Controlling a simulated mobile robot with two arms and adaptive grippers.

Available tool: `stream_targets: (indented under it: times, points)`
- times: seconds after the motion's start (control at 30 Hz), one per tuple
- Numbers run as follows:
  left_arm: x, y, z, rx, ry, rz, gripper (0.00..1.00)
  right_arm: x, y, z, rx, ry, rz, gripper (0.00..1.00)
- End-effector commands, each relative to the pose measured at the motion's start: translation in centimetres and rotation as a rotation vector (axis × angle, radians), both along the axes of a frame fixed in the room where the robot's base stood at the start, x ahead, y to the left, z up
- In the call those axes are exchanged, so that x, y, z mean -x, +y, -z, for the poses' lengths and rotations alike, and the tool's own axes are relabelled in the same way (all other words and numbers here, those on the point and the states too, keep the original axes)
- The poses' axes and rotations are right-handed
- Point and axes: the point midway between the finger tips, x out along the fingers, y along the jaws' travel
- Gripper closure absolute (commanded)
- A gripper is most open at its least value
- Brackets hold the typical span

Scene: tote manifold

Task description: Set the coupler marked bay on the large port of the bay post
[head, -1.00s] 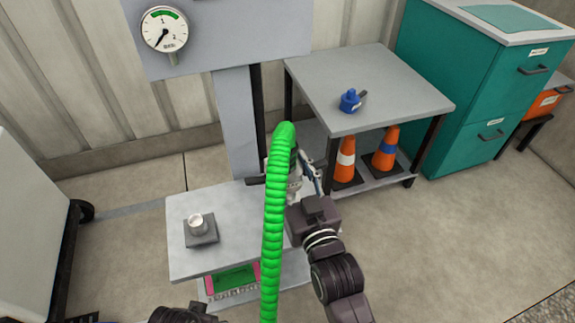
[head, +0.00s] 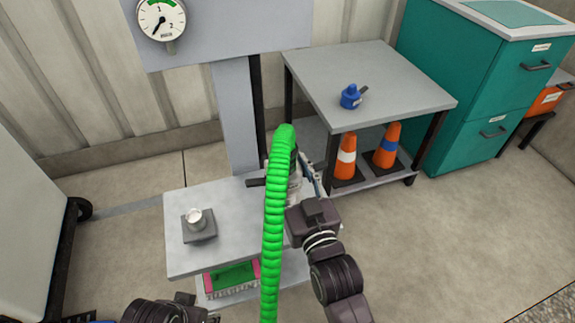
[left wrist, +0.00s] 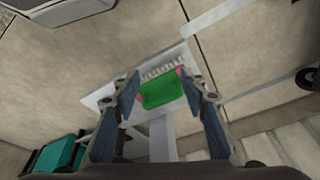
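The green ribbed hose (head: 273,225) rises from the bottom of the head view and bends over at its top. A grey coupler (head: 294,188) hangs under the bend, partly hidden by the hose; no marking on it is readable. My right gripper (head: 300,180) is at the coupler and appears shut on it, above the table's right side. The grey post (head: 236,120) stands behind the low grey table. A silver round port (head: 195,217) on a dark square base stands on the table's left.
A gauge (head: 161,18) is on the panel above. A side table (head: 395,85) at right bears a blue fitting (head: 351,97), with orange cones (head: 388,145) below. A green and pink item (head: 232,276) lies under the low table. A teal cabinet (head: 475,95) stands far right.

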Motion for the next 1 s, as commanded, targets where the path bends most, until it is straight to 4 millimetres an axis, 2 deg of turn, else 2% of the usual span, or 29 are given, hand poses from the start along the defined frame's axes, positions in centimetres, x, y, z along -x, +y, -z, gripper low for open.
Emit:
stream_targets:
  times: [0.2, 0.6, 1.0]
  points:
    - [0.2, 0.1, -1.3, 0.001, -0.009, -0.001, 0.60, 0.0, 0.0, 0.8, -0.001, -0.004, 0.000, 0.92]
    - [1.3, 0.1, -3.2, 0.003, -0.017, -0.004, 0.60, 0.0, 0.0, 3.7, -0.001, -0.003, 0.000, 0.92]
    - [1.2, 0.3, -2.1, -0.002, -0.015, -0.001, 0.60, 0.0, 0.0, 5.3, -0.002, -0.005, 0.001, 0.92]
